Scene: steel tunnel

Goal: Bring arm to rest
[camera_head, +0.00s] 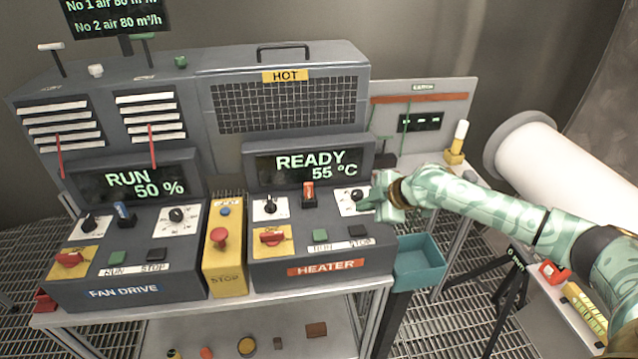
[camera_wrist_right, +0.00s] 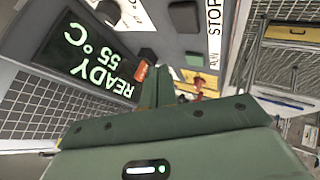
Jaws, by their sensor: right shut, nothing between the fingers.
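My right arm (camera_head: 500,215) comes in from the right in the head view, patterned pale green. My right gripper (camera_head: 372,197) is at the right dial (camera_head: 354,200) of the heater panel and partly covers it; I cannot tell whether it touches. In the right wrist view the gripper's fingers (camera_wrist_right: 156,88) are shut together with nothing between them, in front of the heater panel. The heater display (camera_head: 310,165) reads READY 55 °C and also shows in the right wrist view (camera_wrist_right: 95,58). My left gripper is not in view.
The fan drive panel (camera_head: 125,260) reads RUN 50 %. A yellow box with a red stop button (camera_head: 219,237) stands between the panels. A teal bin (camera_head: 420,262) hangs at the table's right edge, below my arm. A white cylinder (camera_head: 540,160) lies behind my arm.

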